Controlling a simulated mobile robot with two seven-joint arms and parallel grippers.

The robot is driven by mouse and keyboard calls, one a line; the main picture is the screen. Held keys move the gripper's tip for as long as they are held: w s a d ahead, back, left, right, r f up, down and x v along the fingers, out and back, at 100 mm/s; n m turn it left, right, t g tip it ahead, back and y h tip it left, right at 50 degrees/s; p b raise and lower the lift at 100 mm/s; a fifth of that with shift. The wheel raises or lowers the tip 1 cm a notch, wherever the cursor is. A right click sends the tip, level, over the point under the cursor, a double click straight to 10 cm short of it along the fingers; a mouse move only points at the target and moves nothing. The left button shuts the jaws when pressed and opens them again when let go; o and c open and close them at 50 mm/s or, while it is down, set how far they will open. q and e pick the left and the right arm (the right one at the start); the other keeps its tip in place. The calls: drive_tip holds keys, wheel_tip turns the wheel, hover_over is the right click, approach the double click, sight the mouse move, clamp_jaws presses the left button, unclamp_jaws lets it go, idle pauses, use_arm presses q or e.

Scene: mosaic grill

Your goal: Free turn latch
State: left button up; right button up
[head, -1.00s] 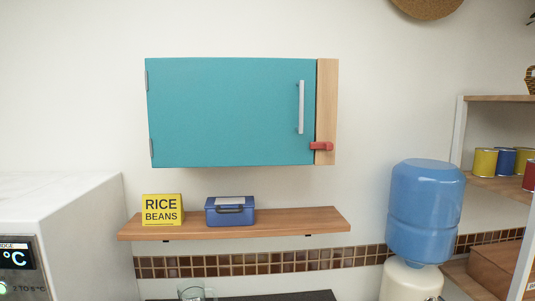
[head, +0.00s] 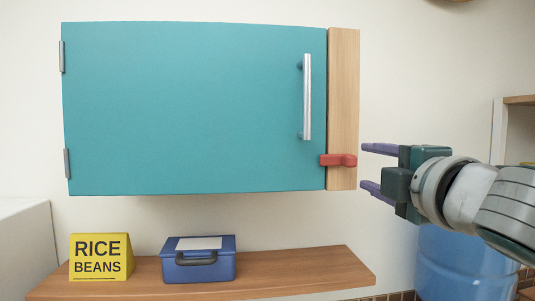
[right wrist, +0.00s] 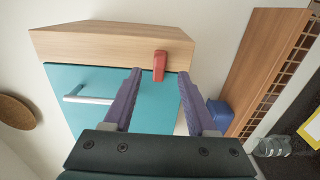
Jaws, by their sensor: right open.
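The red turn latch (head: 338,160) sits on the light wood side post (head: 343,90) and lies sideways, its left end over the edge of the teal cabinet door (head: 190,110). The door is shut and has a silver bar handle (head: 307,97). My right gripper (head: 372,169) is open and empty, just right of the post, with its purple fingers pointing left toward the latch. In the right wrist view the latch (right wrist: 160,65) shows beyond and between the open fingertips, apart from them. My left gripper is not in view.
Below the cabinet, a wooden shelf (head: 320,268) holds a yellow rice and beans box (head: 101,257) and a blue lidded box (head: 198,262). A blue water bottle (head: 455,265) stands behind my right arm.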

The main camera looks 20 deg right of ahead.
sight(353, 163)
drive_tip(key=p+x, duration=0.1)
drive_tip(key=x, duration=0.2)
drive_tip(key=shift+w+d+r, duration=0.1)
drive_tip(key=shift+w, duration=0.3)
drive_tip(key=shift+x, duration=0.75)
clamp_jaws()
